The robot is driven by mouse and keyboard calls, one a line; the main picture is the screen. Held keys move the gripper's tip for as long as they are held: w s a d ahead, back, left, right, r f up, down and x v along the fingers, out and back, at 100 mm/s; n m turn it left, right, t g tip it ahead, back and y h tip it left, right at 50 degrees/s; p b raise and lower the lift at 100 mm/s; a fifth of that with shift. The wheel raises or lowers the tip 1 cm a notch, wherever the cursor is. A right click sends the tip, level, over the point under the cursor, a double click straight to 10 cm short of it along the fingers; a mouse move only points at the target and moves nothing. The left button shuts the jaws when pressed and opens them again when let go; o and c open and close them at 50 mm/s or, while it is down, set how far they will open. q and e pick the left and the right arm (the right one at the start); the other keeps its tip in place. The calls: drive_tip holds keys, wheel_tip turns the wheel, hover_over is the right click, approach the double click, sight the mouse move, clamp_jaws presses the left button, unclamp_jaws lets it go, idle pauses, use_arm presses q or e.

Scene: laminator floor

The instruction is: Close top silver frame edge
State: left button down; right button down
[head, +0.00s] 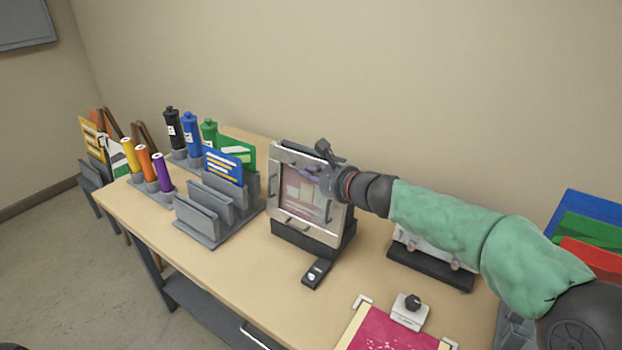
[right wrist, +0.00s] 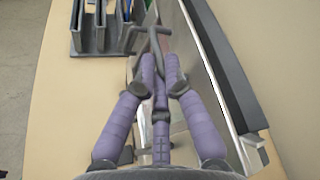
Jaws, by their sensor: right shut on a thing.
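A silver frame (head: 304,233) stands upright, leaning slightly, on a dark base (head: 305,243) in the middle of the table, with a reddish printed sheet (head: 300,195) inside. In the right wrist view, my purple fingers (right wrist: 160,70) are closed together at a dark bent handle (right wrist: 145,36) beside the silver frame (right wrist: 210,75). I cannot tell whether the top edge lies flat.
A grey slotted rack (head: 210,210) holding cards and several coloured bottles stand left of the frame. A small black device (head: 317,273) lies in front. A dark-based unit (head: 430,268) and a magenta sheet (head: 390,330) are to the right. The wall is close behind.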

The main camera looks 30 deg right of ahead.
drive_tip(key=shift+d+r, duration=0.15)
drive_tip(key=shift+r, duration=0.2)
drive_tip(key=c, duration=1.6)
unclamp_jaws()
drive_tip(key=shift+o, duration=1.1)
drive_tip(key=shift+w, duration=0.1)
drive_tip(key=shift+f, duration=0.15)
drive_tip(key=v, duration=1.2)
drive_tip(key=shift+f, duration=0.1)
